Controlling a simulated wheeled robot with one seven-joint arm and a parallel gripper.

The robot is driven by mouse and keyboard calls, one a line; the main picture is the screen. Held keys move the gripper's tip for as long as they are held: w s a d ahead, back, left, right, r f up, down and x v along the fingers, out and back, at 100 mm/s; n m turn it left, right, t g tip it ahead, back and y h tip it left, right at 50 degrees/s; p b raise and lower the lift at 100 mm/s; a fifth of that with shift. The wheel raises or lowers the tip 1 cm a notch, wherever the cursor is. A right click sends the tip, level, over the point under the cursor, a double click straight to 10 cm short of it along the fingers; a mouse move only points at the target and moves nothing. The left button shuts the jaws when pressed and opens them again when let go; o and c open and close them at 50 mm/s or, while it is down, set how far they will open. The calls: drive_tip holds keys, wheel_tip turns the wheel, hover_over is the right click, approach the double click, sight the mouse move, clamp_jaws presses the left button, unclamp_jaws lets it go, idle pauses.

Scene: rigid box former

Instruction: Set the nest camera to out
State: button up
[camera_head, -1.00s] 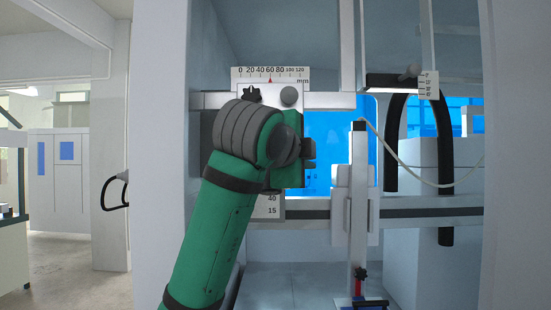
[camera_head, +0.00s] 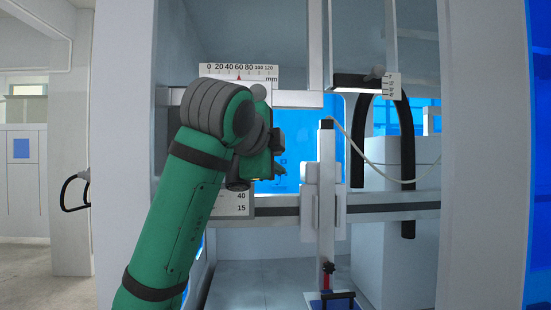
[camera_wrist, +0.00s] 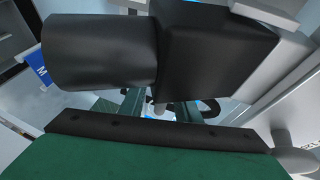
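I cannot tell for sure which part is the nest camera. My gripper (camera_head: 276,157) is in front of the left part of the opening, below the wide scale and well left of that bar. It is partly hidden by my green arm. In the wrist view, a black cylinder and a black block cover most of the upper middle. Below them, the fingers of my gripper (camera_wrist: 160,108) show apart, with no clearly held thing between.
A wide scale plate (camera_head: 225,72) with a red pointer near 60 is at upper left, and a lower plate (camera_head: 238,203) reads 40 and 15. A white upright post (camera_head: 327,190) stands right of my gripper. A black hose (camera_head: 408,150) and thin cable hang further right.

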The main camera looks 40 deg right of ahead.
drive_tip(key=shift+a+r, duration=0.1)
drive_tip(key=shift+a, duration=0.05)
drive_tip(key=v, duration=1)
drive_tip(key=shift+s+a, duration=0.25)
